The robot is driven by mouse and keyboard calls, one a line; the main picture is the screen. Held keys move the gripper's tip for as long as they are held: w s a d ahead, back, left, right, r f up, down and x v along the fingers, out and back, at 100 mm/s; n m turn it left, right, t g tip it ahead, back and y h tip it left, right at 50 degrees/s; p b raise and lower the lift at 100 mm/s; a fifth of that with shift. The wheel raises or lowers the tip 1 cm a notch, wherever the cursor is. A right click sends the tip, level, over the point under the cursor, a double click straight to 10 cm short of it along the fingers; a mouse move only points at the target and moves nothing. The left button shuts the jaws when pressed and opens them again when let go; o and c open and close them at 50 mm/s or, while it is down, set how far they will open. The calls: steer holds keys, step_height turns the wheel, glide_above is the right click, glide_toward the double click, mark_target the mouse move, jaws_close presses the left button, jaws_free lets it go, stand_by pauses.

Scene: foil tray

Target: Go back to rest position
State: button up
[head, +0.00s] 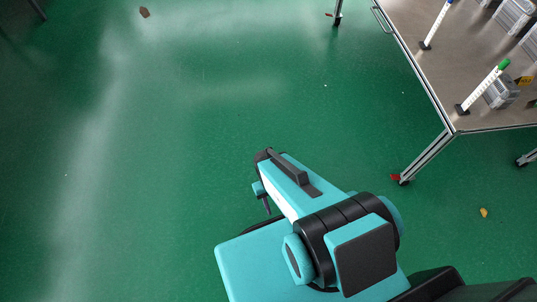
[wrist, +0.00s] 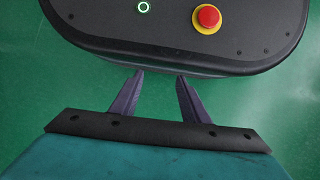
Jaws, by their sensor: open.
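My gripper (wrist: 158,77) shows in the wrist view with its two dark fingers apart and nothing between them. Its fingertips point toward the dark edge of my own base, which carries a red button and a lit green ring. In the head view my teal arm is folded low at the bottom, over my body. The gripper's fingers are mostly hidden there behind the arm, so I cannot make out their tips in that view.
A metal-framed table (head: 437,98) on wheeled legs stands at the upper right. It bears foil trays (head: 502,92), a green-topped post (head: 483,86) and a blue-topped post (head: 436,24). Green floor (head: 190,130) is open at left, with a brown scrap (head: 144,12) and a yellow scrap (head: 484,212).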

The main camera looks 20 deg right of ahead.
step_height(320, 180, up, 10)
steer(key=s+p, duration=0.1)
steer(key=p, duration=0.8)
steer(key=shift+s+a+g, duration=0.2)
steer(key=shift+a+g, duration=0.15)
steer(key=shift+g, duration=0.05)
steer(key=shift+r, duration=0.1)
steer(key=shift+c, duration=0.5)
